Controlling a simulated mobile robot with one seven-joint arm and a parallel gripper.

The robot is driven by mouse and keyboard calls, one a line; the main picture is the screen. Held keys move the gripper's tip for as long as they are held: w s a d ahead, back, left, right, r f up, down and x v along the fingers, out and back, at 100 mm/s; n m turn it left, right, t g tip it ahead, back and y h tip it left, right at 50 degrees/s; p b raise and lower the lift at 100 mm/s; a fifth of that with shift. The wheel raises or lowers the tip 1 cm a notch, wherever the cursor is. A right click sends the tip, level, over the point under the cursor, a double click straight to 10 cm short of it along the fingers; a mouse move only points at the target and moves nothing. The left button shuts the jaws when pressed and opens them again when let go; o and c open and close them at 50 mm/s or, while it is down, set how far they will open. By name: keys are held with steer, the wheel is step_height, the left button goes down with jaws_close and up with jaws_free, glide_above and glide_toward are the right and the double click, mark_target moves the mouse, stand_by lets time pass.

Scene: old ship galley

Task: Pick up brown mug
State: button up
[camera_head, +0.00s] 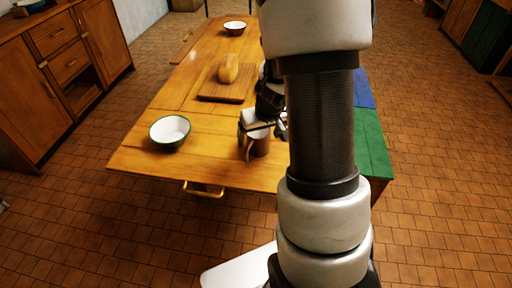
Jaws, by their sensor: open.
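The brown mug (261,148) stands on the wooden table near its front edge, in the middle of the head view. Its handle points to the left. My gripper (262,130) is directly above and around the top of the mug, coming in from behind. It is open. Its fingers cover the mug's rim, so I cannot tell whether they touch it. My arm hides the area to the right of the mug.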

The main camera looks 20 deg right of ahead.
steer(key=x, duration=0.1)
steer(key=b+x, duration=0.1)
steer(key=x, duration=0.3)
steer(key=shift+w+d+b, duration=0.2)
steer(key=shift+d+b, duration=0.15)
steer(key=shift+d, duration=0.05)
steer(key=c, duration=1.2)
